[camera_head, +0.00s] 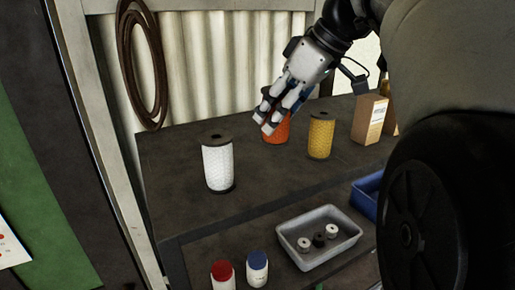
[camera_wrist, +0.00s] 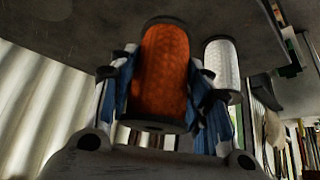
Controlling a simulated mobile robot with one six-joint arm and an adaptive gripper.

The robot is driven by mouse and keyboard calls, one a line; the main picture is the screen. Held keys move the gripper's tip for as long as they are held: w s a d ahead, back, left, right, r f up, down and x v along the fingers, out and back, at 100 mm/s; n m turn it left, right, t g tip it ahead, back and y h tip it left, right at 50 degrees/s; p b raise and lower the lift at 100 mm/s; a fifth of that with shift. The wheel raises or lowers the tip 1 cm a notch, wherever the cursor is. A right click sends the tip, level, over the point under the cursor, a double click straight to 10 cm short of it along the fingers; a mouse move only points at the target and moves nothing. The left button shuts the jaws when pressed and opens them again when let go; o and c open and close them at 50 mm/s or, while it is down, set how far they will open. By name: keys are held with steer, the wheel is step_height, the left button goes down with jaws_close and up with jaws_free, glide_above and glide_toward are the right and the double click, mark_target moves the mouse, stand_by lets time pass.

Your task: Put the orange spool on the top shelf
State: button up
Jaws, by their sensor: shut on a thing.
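The orange spool (camera_head: 276,131) is at the back of the dark top shelf (camera_head: 185,217), between the white spool and the yellow spool. My gripper (camera_head: 268,124) reaches down from the upper right and is shut on it. In the wrist view the orange spool (camera_wrist: 162,75) sits upright between the two fingers of my gripper (camera_wrist: 163,95). The fingers hide part of the spool in the head view. I cannot tell whether its base touches the shelf.
A white spool (camera_head: 218,166) and a yellow spool (camera_head: 320,136) stand on the top shelf, with a cardboard box (camera_head: 369,119) at right. Below are a grey tray (camera_head: 291,227) with small spools, a blue bin (camera_head: 366,194), a red-capped jar (camera_head: 222,274) and a blue-capped jar (camera_head: 257,270).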

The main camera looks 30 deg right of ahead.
mark_target(277, 139)
steer(key=shift+f+b, duration=0.3)
steer(key=shift+f, duration=2.9)
steer(key=shift+f, duration=0.2)
steer(key=o, duration=1.3)
steer(key=shift+c, duration=0.2)
steer(key=shift+s+d+r, duration=0.1)
steer(key=shift+r, duration=0.4)
steer(key=p+v, duration=0.1)
steer(key=v, duration=1)
